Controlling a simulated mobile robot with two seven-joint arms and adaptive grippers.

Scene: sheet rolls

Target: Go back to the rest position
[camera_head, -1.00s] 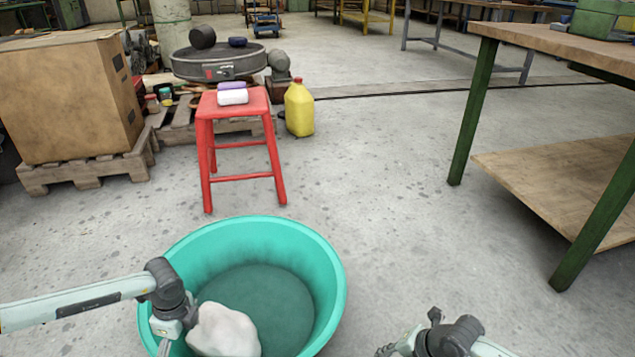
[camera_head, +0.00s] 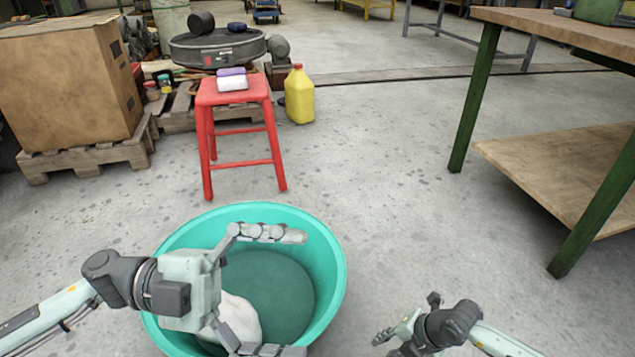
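A teal basin (camera_head: 333,262) stands on the floor in front of me. A white crumpled bundle (camera_head: 241,314) lies in its left part, partly hidden by my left gripper. My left gripper (camera_head: 300,295) is over the basin with its fingers spread wide and nothing between them. My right gripper (camera_head: 388,343) is to the right of the basin, apart from it; its fingers are small and partly hidden, so its opening is unclear. A white roll (camera_head: 232,84) and a purple roll (camera_head: 231,71) lie side by side on the red stool (camera_head: 240,163).
A yellow jug (camera_head: 299,97) stands right of the stool. A cardboard box (camera_head: 68,90) sits on a pallet (camera_head: 85,160) at the left. A green-legged workbench (camera_head: 545,28) with a low shelf stands at the right. Bare floor lies between basin and workbench.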

